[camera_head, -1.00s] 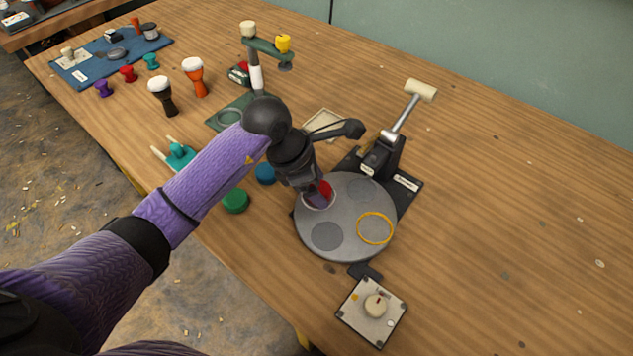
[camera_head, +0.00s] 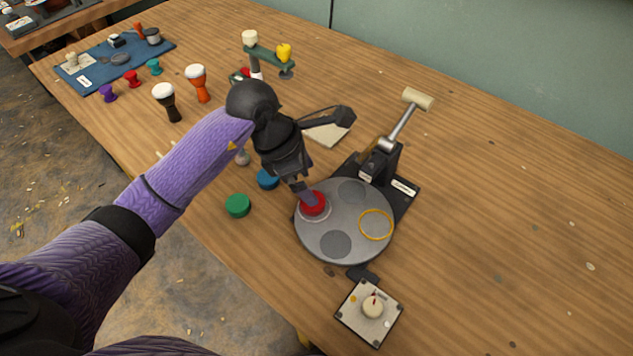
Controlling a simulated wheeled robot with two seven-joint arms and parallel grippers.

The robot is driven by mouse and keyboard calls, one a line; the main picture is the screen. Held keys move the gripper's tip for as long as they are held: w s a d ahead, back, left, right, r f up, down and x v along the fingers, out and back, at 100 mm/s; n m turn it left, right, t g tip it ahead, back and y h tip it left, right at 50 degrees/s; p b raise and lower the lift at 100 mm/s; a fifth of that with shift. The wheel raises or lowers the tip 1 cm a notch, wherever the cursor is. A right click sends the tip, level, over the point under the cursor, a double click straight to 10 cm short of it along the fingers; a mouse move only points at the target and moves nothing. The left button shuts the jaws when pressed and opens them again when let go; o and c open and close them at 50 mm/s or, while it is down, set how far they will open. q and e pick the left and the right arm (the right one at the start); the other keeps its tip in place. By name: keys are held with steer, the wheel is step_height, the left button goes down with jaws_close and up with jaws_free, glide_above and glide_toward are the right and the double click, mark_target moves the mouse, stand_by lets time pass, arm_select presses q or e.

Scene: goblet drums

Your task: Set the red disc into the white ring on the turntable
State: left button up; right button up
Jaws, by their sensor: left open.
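The red disc (camera_head: 314,207) lies on the grey turntable (camera_head: 347,248), within the white ring (camera_head: 328,214) as far as I can see. The ring shows as a thin pale line around the disc's near and right sides; its far left part is hidden by my gripper. My left gripper (camera_head: 307,197) is open, its fingers just above and at the disc's upper left edge. I cannot tell whether they touch it. My right gripper is not in view.
A yellow ring (camera_head: 376,224) lies on the turntable's right side. A lever press with a pale handle (camera_head: 417,99) stands behind it. A knob box (camera_head: 370,312) sits in front. Blue (camera_head: 268,178) and green (camera_head: 238,205) discs lie to the left. The table's right side is clear.

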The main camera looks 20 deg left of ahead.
arm_select(q)
steer(key=p+v, duration=0.1)
steer(key=v, duration=0.6)
steer(key=shift+r, duration=0.25)
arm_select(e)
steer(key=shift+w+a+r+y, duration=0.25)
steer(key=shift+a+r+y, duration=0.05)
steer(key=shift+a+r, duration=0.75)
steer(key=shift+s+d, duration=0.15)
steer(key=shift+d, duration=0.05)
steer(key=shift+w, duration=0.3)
